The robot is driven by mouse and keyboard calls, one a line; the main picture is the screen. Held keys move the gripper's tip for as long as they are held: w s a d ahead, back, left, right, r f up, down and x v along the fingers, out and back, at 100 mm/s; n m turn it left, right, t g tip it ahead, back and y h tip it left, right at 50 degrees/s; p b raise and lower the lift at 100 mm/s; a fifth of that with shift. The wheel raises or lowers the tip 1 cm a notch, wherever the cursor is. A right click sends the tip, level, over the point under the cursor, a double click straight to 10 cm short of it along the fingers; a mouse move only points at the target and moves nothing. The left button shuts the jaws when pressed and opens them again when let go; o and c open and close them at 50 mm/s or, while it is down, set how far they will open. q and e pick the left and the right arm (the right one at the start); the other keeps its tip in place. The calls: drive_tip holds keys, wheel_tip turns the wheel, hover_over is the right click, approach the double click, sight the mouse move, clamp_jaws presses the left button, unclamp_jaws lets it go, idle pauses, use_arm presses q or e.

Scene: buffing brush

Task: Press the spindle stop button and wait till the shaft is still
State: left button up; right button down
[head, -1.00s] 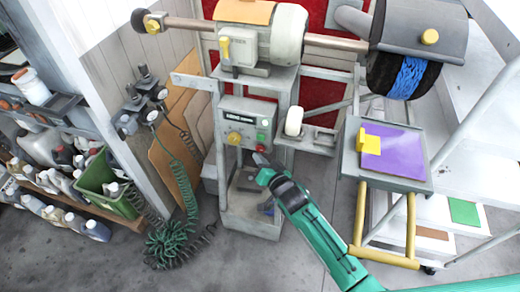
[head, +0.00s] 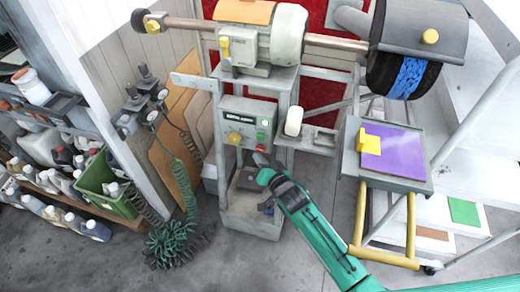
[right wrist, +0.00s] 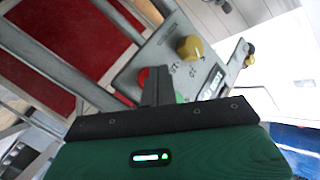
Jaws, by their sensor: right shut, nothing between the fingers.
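The grey control box (head: 246,122) sits on the pedestal below the motor, with a yellow knob (head: 234,138) and a green button (head: 265,122). A red button (head: 260,147) is at its lower right; it also shows in the right wrist view (right wrist: 143,74), partly hidden behind my finger. My right gripper (head: 262,160) is shut and empty, its tips right at the red button; I cannot tell whether they touch it. The steel shaft (head: 335,42) runs from the motor (head: 262,38) to a dark brush wheel (head: 380,72) with a blue patch. My left gripper is out of view.
A tray with a purple sheet (head: 402,152) and yellow block stands right of the pedestal, above a yellow-handled frame (head: 410,225). Shelves with bottles and a green crate (head: 100,180) are at left. A coiled green hose (head: 175,240) lies on the floor.

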drive_tip(key=shift+w+d, duration=0.15)
drive_tip(key=shift+w, duration=0.25)
drive_tip(key=shift+w+d, duration=0.1)
drive_tip(key=shift+w, duration=0.25)
idle(0.8)
drive_tip(key=shift+s, duration=0.1)
drive_tip(key=shift+s+a+p, duration=0.25)
drive_tip(key=shift+s+p, duration=0.25)
drive_tip(key=shift+s, duration=0.15)
drive_tip(key=s, duration=0.1)
drive_tip(key=s+a+p, duration=0.1)
drive_tip(key=s, duration=0.1)
drive_tip(key=s+p, duration=0.1)
drive_tip(key=shift+s+a, duration=0.3)
drive_tip(key=shift+s, duration=0.1)
